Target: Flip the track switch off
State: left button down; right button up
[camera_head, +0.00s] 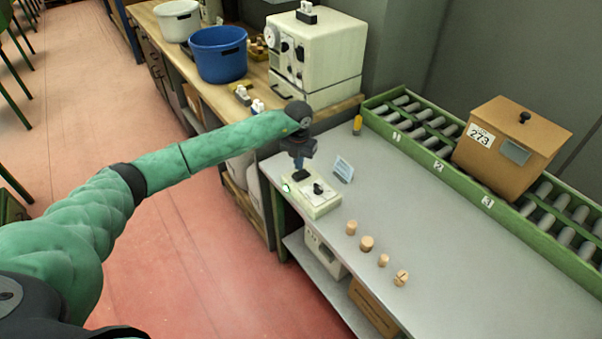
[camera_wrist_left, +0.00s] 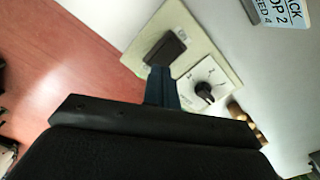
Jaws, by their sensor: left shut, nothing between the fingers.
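The track switch is a black rocker (camera_wrist_left: 166,50) on a cream control box (camera_head: 322,207) at the near left corner of the grey table. A black knob (camera_wrist_left: 204,91) on a white dial sits beside the rocker on the same box. My left gripper (camera_head: 298,167) is above the rocker, pointing down, with its fingers shut and empty. In the left wrist view the shut fingertips (camera_wrist_left: 160,72) overlap the rocker's near edge; I cannot tell whether they touch it. Which way the rocker is tilted is unclear. My right gripper is not in view.
A small sign (camera_head: 343,169) stands behind the control box. Several corks (camera_head: 367,243) stand in a row on the table to the right. A green roller track (camera_head: 452,176) with a brown box (camera_head: 510,142) runs along the far side. The table's middle is clear.

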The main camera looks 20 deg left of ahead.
aim_at(299, 173)
pick_arm(q)
jog(key=shift+f+b, duration=0.95)
jog(key=shift+f, duration=0.35)
dwell(0.8)
jog(key=shift+r, duration=0.1)
jog(key=shift+r+p, duration=0.3)
jog(key=shift+r, duration=0.4)
jog(key=shift+r+p, duration=0.6)
jog(key=shift+r, duration=2.15)
